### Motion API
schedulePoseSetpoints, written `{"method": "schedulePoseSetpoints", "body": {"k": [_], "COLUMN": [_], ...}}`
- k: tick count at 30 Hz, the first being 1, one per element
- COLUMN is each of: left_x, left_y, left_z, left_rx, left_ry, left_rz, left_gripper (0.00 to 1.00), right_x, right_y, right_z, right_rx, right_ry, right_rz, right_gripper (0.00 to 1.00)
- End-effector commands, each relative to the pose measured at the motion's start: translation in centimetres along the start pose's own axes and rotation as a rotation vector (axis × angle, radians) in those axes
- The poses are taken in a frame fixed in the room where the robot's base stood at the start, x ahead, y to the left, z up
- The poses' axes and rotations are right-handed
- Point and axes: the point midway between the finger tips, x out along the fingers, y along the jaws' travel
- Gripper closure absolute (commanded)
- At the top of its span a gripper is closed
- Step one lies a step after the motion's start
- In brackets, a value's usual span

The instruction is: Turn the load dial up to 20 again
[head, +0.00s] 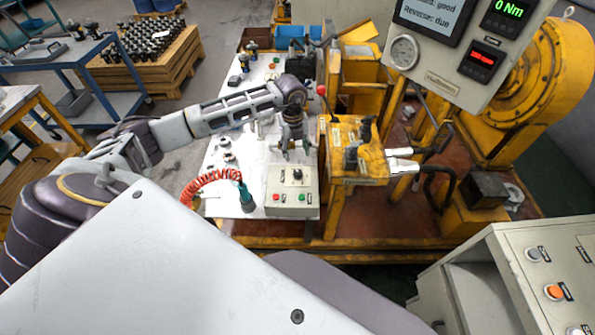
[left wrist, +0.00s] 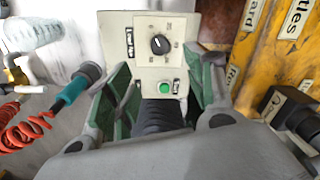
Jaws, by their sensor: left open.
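The load dial (head: 297,174) is a small black knob on the upper part of the pale control box (head: 290,206). It shows larger in the left wrist view (left wrist: 159,44), with a scale around it and a label on its left; its exact setting is too small to read. My left gripper (head: 295,150) is open and empty, just behind and above the box in the head view. In the left wrist view its green-lined fingers (left wrist: 165,78) spread either side of the box's lower part, with the dial beyond them, untouched. My right gripper is not in view.
A green button (left wrist: 165,87) lies between the fingers; red and green buttons show in the head view. A teal tool (head: 245,195) with a red coiled hose (head: 205,178) stands left of the box. The yellow motor stand (head: 345,195) is close right. The display (head: 508,10) reads 0 Nm.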

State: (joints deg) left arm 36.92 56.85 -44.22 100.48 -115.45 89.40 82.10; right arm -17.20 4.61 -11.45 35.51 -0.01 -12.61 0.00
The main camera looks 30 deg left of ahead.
Motion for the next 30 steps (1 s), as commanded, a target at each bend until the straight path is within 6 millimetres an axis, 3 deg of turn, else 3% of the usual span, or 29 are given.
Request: {"method": "schedulePoseSetpoints", "body": {"k": [24, 30], "left_x": [10.3, 12.0], "left_y": [0.1, 0.0], "left_z": [0.0, 0.0], "left_rx": [0.0, 0.0], "left_ry": [0.001, 0.001], "left_rz": [0.001, 0.0], "left_gripper": [0.46, 0.46], "right_x": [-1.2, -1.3], "right_y": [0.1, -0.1], "right_z": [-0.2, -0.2], "right_rx": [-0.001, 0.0], "right_ry": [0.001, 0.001], "right_rz": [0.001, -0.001], "right_gripper": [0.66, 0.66]}}
